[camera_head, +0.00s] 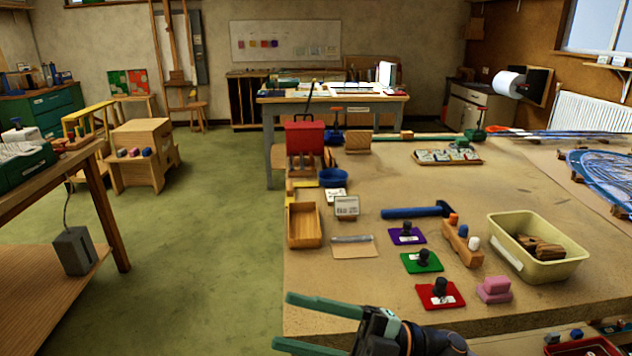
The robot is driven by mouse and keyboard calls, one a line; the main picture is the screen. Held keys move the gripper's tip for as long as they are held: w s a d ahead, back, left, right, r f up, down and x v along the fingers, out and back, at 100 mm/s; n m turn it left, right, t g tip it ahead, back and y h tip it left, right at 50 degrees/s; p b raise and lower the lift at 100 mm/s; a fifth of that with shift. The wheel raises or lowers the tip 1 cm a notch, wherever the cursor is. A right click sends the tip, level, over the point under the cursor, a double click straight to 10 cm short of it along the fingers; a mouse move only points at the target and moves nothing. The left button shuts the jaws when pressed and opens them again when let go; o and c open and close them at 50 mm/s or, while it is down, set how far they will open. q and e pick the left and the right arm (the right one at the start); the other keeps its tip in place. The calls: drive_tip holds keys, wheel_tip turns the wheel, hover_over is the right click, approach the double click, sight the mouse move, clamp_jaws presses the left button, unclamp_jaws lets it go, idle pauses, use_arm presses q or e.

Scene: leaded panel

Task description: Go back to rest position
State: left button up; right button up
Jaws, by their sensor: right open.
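My right gripper (285,321) shows at the bottom centre, in front of the near left corner of the workbench (345,285). Its two green fingers point left and stand wide apart, with nothing between them. Part of the dark wrist and arm behind it runs off the bottom edge. My left gripper is not in this view.
On the bench are purple, green (421,262) and red (440,295) pads with dark knobs, a blue-handled hammer (415,212), a yellow tub (545,270) and a wooden tray (304,227). Green floor (215,240) is clear to the left; a wooden table (110,225) stands beyond.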

drive_tip(key=w+d+f+m+t+h+p, duration=0.1)
drive_tip(key=w+d+f+m+t+h, duration=0.2)
drive_tip(key=d+f+m+t+h, duration=0.6)
drive_tip(key=w+d+f+m+t+h+p, duration=0.1)
drive_tip(key=w+f+m+t+h+p, duration=0.15)
drive_tip(key=f+m+t, duration=0.75)
drive_tip(key=s+d+f+m+g+h, duration=0.4)
drive_tip(key=s+f, duration=0.3)
drive_tip(key=s+d+f+m+g+h, duration=0.4)
drive_tip(key=s+f+m+g, duration=0.1)
drive_tip(key=s+f, duration=0.3)
drive_tip(key=shift+s+d+p, duration=0.2)
drive_tip(key=shift+s+p, duration=0.05)
drive_tip(key=shift+p, duration=0.2)
